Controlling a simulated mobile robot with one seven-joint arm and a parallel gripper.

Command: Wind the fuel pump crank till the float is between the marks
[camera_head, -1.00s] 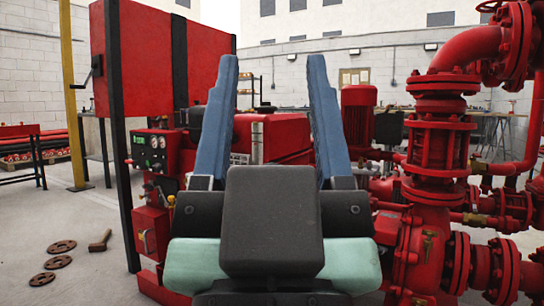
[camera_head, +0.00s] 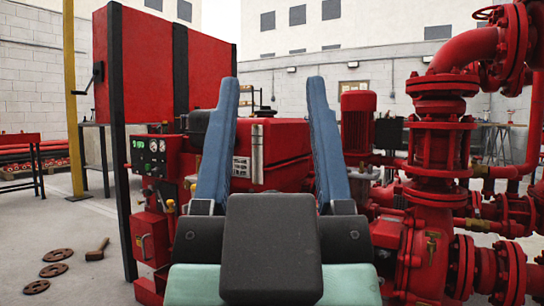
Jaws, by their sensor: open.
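A black crank (camera_head: 89,78) with a handle sticks out from the left side of the tall red tank (camera_head: 150,60), which has dark upright straps. A float and its marks cannot be made out for sure. A narrow light strip (camera_head: 257,153) runs up the red housing (camera_head: 285,150) beyond my gripper, beside a small white label plate (camera_head: 242,167). My gripper (camera_head: 273,82) is in the middle, its two blue fingers pointing up and wide apart. Nothing is between them. It is well to the right of the crank and apart from it.
Red pump pipework (camera_head: 435,150) fills the right side. A gauge panel (camera_head: 150,152) and a red box (camera_head: 150,238) stand below the tank. A hammer (camera_head: 97,250) and round discs (camera_head: 54,270) lie on the left floor. A yellow post (camera_head: 73,100) stands behind.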

